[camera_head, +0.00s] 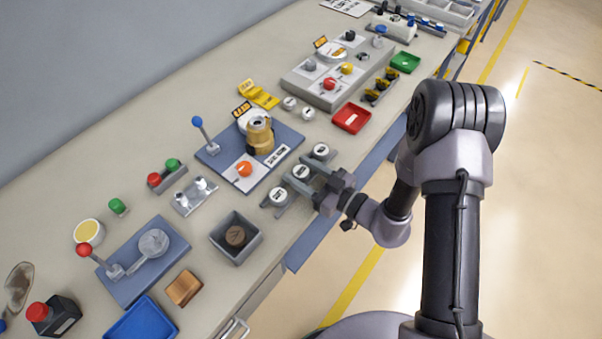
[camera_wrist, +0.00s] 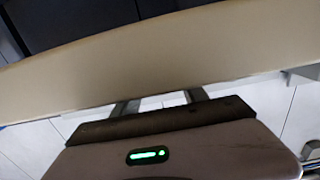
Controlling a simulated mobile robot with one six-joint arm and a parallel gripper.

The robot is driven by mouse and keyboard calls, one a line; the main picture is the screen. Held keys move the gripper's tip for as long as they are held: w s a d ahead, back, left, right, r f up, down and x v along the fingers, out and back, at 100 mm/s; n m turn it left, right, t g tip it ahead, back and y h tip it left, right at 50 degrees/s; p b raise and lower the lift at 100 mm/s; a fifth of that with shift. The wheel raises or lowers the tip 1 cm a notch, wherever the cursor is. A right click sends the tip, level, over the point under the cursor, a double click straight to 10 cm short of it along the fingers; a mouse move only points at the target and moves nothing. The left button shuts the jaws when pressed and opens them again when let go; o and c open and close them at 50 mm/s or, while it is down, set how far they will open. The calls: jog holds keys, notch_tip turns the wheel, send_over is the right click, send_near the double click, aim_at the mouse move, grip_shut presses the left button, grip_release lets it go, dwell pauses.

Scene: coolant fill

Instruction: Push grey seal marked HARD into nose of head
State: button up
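Three grey pucks with white, dark-lettered tops stand in a row near the bench's front edge: a lower one (camera_head: 278,196), a middle one (camera_head: 301,172) and an upper one (camera_head: 320,151). The lettering is too small to read, so I cannot tell which says HARD. A brass-coloured head (camera_head: 259,135) stands on a blue plate (camera_head: 210,157) behind them. My gripper (camera_head: 302,176) is at the row, its fingers apart around or just before the middle puck. In the wrist view, the two spread fingers (camera_wrist: 160,98) show nothing held between them.
An orange knob (camera_head: 244,168) and blue-knobbed lever (camera_head: 199,124) are by the head. A dark grey bin (camera_head: 220,236) lies lower left and a red tray (camera_head: 352,117) upper right. The pale bench edge (camera_wrist: 150,60) crosses the wrist view.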

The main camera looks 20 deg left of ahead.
grip_shut()
jog(key=shift+r, duration=0.1)
